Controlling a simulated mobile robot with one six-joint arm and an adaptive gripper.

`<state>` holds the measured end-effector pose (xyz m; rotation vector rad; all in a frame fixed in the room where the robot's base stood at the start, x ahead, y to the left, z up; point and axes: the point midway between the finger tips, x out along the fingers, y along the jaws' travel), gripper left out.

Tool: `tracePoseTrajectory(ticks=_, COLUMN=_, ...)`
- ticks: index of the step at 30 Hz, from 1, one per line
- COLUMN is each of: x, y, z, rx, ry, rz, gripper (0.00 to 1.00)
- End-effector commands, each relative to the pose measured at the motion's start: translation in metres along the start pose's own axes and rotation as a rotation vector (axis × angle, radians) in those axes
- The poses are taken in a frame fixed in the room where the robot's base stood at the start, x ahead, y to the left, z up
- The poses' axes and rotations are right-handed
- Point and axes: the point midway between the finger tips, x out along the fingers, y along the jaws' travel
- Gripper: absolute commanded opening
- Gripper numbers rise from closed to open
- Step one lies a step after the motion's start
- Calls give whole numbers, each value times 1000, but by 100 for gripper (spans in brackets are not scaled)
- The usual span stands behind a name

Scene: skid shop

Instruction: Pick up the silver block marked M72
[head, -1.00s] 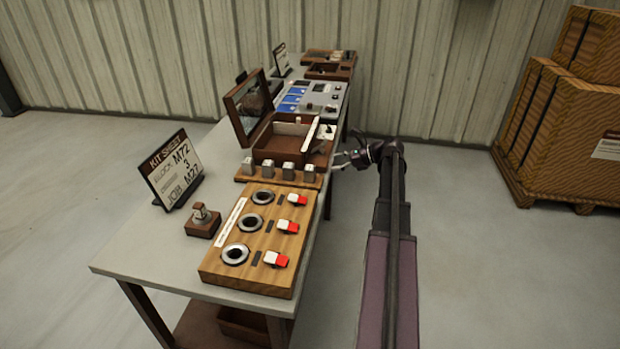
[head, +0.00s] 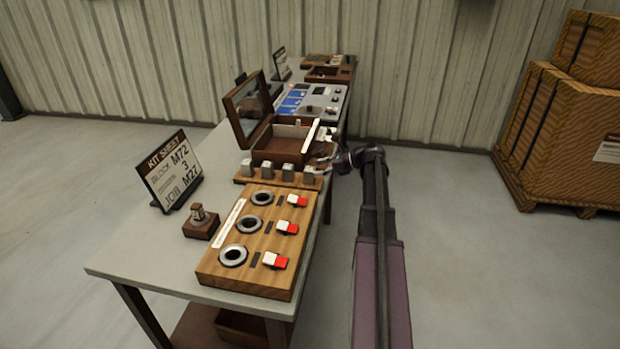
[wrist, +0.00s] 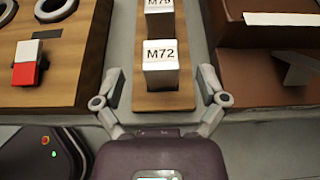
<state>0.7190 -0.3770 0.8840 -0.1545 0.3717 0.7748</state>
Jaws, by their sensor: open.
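The silver block marked M72 (wrist: 160,68) stands upright at the near end of a wooden strip in the wrist view, its label facing up. In the head view it is the rightmost block (head: 309,175) of the row, partly covered by my gripper. My gripper (wrist: 160,92) is open and empty, its fingers spread to either side of the strip just short of the block. In the head view my gripper (head: 324,168) is at the table's right edge, at the row's end. A second silver block (wrist: 160,18), its label partly cut off, stands behind M72.
The wooden strip (wrist: 142,103) lies between a board with rings and red-white switches (head: 245,275) and an open brown box (head: 268,154). A kit sheet sign (head: 170,170) reads block M72. Open floor lies right of the table; crates (head: 560,140) stand farther off.

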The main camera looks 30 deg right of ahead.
Motion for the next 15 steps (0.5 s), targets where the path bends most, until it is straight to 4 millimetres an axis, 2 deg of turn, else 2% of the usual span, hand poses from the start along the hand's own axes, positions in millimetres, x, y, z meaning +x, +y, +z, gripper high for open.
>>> tracePoseTrajectory(ticks=9, x=36, y=-1, z=-2, rx=0, ry=0, rz=1, gripper=91)
tracePoseTrajectory(ticks=15, x=45, y=-1, z=-1, rx=0, ry=0, rz=1, gripper=91)
